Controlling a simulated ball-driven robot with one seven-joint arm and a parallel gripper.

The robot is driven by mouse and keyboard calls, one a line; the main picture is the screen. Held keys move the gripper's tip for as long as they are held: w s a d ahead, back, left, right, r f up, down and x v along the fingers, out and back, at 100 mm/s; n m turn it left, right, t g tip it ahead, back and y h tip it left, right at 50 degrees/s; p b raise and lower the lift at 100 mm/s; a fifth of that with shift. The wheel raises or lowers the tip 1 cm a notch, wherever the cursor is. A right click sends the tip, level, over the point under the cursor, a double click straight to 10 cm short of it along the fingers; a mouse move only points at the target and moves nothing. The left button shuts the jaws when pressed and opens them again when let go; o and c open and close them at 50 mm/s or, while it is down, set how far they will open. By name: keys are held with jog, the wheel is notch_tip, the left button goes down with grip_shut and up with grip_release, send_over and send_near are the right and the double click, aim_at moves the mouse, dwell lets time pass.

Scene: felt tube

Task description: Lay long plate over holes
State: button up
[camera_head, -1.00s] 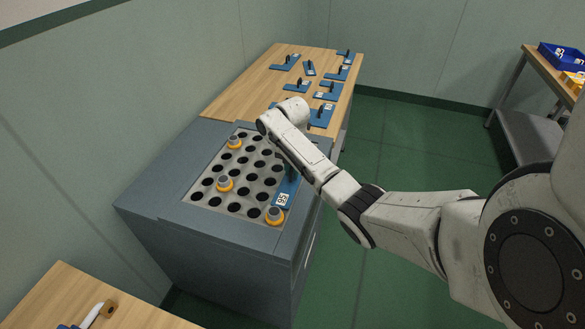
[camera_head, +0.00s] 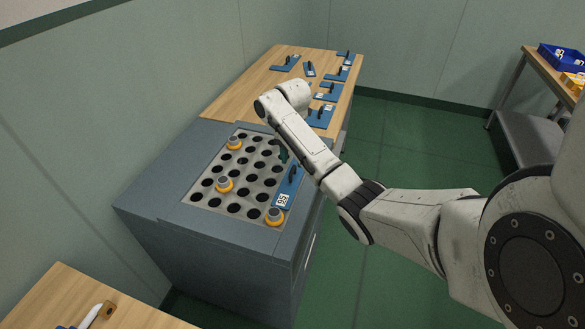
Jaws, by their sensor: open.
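A long blue plate (camera_head: 286,190) with a white number label and a dark upright handle lies along the right side of the hole panel (camera_head: 213,200), beside an orange-ringed fitting. Part of the plate's far end is hidden behind my arm. The panel has rows of dark round holes in a grey cabinet top. My gripper (camera_head: 283,158) is open, just above and left of the plate's handle, apart from it. It is partly hidden by my forearm.
Orange-ringed fittings stand at the panel's near right (camera_head: 275,216), left (camera_head: 224,184) and far left (camera_head: 234,143). Several other blue plates with handles lie on the wooden table (camera_head: 262,75) behind. A bench (camera_head: 560,95) with bins stands far right.

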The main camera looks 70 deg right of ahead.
aim_at(293, 169)
notch_tip(293, 169, up, 7)
jog(key=p, duration=0.2)
jog(key=shift+f, duration=0.1)
jog(key=w+a+f+m, duration=0.1)
jog(key=a+f+m, duration=0.1)
jog(key=a, duration=0.6)
jog(key=a+f+m+t+y, duration=0.1)
jog(key=a+f, duration=0.3)
jog(key=a, duration=0.4)
jog(key=w+a+f+m, duration=0.1)
jog(key=a+f+m, duration=0.2)
jog(key=a, duration=0.5)
jog(key=shift+w+a+f+m, duration=0.2)
jog(key=shift+w+f+m, duration=0.2)
jog(key=shift+m, duration=0.2)
jog(key=s+a+f+m, duration=0.3)
jog(key=s+a+m, duration=0.2)
jog(key=s+a, duration=0.3)
jog(key=s+a+m+h, duration=0.1)
jog(key=s+a+m, duration=0.2)
jog(key=s+m, duration=0.4)
jog(key=s, duration=0.5)
jog(key=shift+r+m, duration=0.3)
jog(key=shift+r, duration=0.05)
jog(key=shift+s, duration=0.1)
